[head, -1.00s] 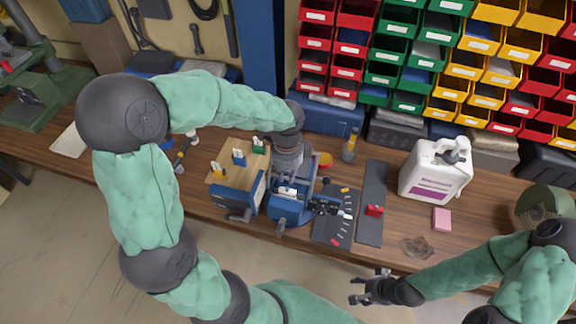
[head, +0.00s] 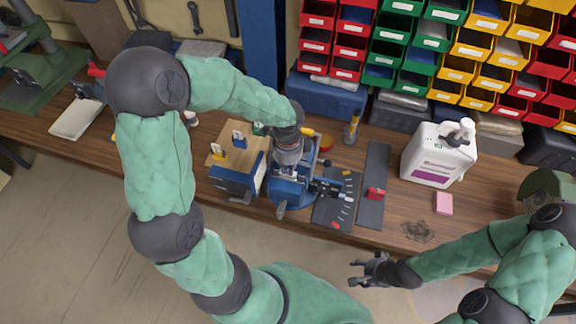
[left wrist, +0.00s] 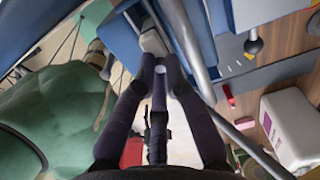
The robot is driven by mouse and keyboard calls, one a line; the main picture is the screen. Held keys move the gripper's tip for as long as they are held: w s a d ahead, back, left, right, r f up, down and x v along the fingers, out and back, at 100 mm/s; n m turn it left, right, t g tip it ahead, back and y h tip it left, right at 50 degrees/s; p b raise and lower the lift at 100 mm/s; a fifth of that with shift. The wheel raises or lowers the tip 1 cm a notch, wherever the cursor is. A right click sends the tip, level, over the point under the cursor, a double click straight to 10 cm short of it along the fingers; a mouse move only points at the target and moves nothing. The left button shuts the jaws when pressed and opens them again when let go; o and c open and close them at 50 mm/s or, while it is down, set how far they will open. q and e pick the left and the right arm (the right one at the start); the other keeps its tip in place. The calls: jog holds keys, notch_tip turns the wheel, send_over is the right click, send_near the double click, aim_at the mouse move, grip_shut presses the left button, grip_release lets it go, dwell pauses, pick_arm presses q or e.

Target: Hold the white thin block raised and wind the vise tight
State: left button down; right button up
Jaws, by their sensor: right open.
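The blue vise (head: 290,193) stands at the front edge of the wooden bench, with a grey handle (head: 281,211) at its front. My left gripper (head: 288,164) points down at the vise from above. In the left wrist view its dark fingers (left wrist: 160,72) lie close together, with a small pale spot between the tips. A whitish piece (head: 289,175) shows just below this gripper at the vise; it may be the white thin block, but the gripper hides most of it. My right gripper (head: 368,268) is open and empty in front of the bench, apart from the vise.
A wooden-topped box (head: 240,160) with small tagged pieces stands left of the vise. Right of it lie a dark mat (head: 338,200), a grey strip holding a red block (head: 375,193), a white jug (head: 438,155) and a pink block (head: 443,203). Coloured bins stand behind.

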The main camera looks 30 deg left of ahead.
jog(key=shift+r+p, duration=0.7)
dwell(1.0)
jog(key=shift+c, duration=0.4)
jog(key=w+a+r, duration=0.1)
jog(key=w+a, duration=0.1)
jog(key=w+a+r+t+h, duration=0.1)
jog(key=w+a, duration=0.1)
jog(key=w, duration=0.1)
jog(key=w+a+r+t+h, duration=0.1)
jog(key=w+a+r, duration=0.1)
jog(key=w, duration=0.1)
jog(key=shift+w+a, duration=0.15)
jog(key=a+r, duration=0.1)
jog(key=a, duration=0.1)
jog(key=w+a+r+t+h, duration=0.1)
jog(key=a+r, duration=0.1)
jog(key=w+a+r+h, duration=0.1)
jog(key=a, duration=0.1)
jog(key=shift+w+a+r+m+t, duration=0.1)
jog(key=shift+a+r+m+t, duration=0.2)
jog(key=shift+a, duration=0.1)
jog(key=s+a+r+m+h, duration=0.1)
jog(key=s+a+r, duration=0.35)
jog(key=a, duration=0.35)
send_near(278, 213)
jog(key=f, duration=0.1)
jog(key=shift+t, duration=0.3)
jog(key=x, duration=1.1)
jog(key=shift+f, duration=0.4)
